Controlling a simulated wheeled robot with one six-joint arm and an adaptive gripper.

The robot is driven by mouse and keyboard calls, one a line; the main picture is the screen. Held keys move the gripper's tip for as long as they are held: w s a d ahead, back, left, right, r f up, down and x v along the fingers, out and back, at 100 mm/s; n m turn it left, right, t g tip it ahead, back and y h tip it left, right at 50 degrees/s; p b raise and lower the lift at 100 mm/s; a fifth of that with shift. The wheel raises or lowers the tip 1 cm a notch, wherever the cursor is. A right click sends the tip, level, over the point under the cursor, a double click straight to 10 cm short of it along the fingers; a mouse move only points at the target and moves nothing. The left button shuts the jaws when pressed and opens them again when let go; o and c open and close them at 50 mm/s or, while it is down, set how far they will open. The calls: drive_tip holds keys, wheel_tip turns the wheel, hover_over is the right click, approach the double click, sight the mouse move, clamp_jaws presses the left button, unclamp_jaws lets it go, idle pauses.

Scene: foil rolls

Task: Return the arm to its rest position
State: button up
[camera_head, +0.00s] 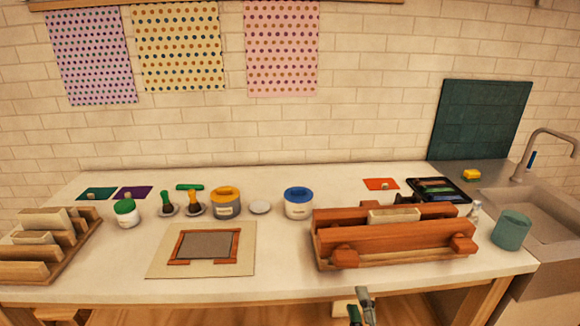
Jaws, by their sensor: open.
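My gripper (362,302) shows at the bottom edge of the head view, right of the middle. It is open and nothing shows between its fingers. It is in front of the table's front edge, below the wooden rack (395,241), and apart from it. Most of my arm is out of the picture.
The white table (300,270) holds a framed plate on a mat (158,264), several lidded jars, a slotted wooden holder (70,265) at left and a black tray (459,198). A teal cup (511,232) stands by the sink (555,225). The table's front middle is clear.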

drive_tip(key=s+f+m+g, duration=0.1)
drive_tip(key=s+f+m, duration=0.35)
drive_tip(key=s, duration=0.65)
drive_tip(key=s+f+m+g, duration=0.1)
drive_tip(key=s+f+m, duration=0.4)
drive_tip(key=s, duration=0.5)
drive_tip(key=s+r+m+g, duration=0.1)
drive_tip(key=s+m, duration=0.5)
drive_tip(key=s, duration=1.3)
drive_tip(key=shift+s+d+r, duration=0.2)
drive_tip(key=shift+s+r, duration=0.05)
